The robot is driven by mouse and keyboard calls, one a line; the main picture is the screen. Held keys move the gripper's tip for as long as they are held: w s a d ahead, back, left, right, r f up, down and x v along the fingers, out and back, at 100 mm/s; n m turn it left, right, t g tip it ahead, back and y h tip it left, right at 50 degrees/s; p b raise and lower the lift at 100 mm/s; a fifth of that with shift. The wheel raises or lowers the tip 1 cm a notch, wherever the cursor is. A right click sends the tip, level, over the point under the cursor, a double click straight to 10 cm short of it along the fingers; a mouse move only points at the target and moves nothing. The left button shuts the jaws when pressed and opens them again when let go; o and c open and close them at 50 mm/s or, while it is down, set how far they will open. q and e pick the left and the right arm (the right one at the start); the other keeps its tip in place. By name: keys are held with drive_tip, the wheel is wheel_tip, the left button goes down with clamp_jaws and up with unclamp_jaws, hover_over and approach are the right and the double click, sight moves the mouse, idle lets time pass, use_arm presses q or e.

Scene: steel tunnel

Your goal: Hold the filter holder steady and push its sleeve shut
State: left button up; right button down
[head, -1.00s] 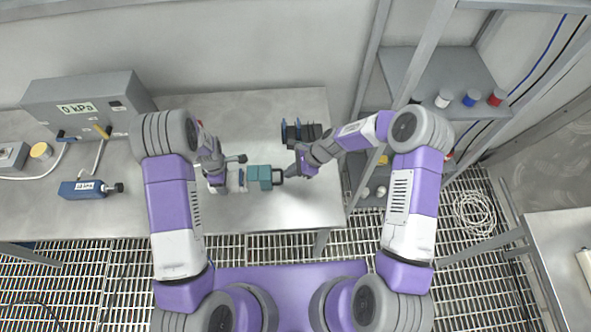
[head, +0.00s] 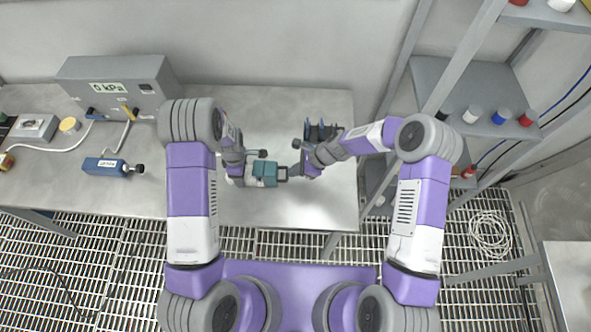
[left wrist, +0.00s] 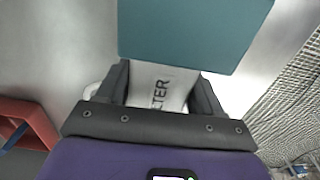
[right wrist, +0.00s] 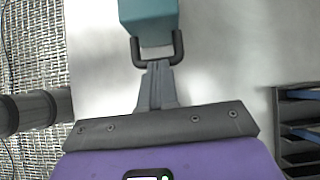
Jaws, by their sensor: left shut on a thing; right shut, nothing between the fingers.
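The filter holder has a white body (left wrist: 158,88) with dark lettering ending in "LTER", seen in the left wrist view. My left gripper (head: 241,172) is shut on this body. The teal sleeve (head: 265,173) lies just to its right in the head view, close past my left fingertips in the left wrist view (left wrist: 195,30). A black loop handle (right wrist: 179,50) sticks out of the sleeve's end. My right gripper (right wrist: 157,68) is shut and empty, its fingertips at the loop's crossbar. I cannot tell whether they touch it. How far the body reaches inside the sleeve is hidden.
A dark slotted rack (head: 320,131) stands on the bench (head: 330,205) behind my right gripper. A metal shelf frame (head: 455,75) rises at the right. The bench front is clear.

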drive_tip(key=d, duration=0.1)
drive_tip(key=d+r, duration=0.1)
drive_tip(key=d, duration=0.2)
drive_tip(key=shift+w+d+r, duration=0.15)
drive_tip(key=shift+d+r, duration=0.05)
drive_tip(key=shift+r, duration=0.05)
drive_tip(key=v, duration=0.9)
drive_tip(key=shift+r, duration=0.1)
use_arm(q)
drive_tip(key=o, duration=1.2)
drive_tip(key=shift+o, duration=0.2)
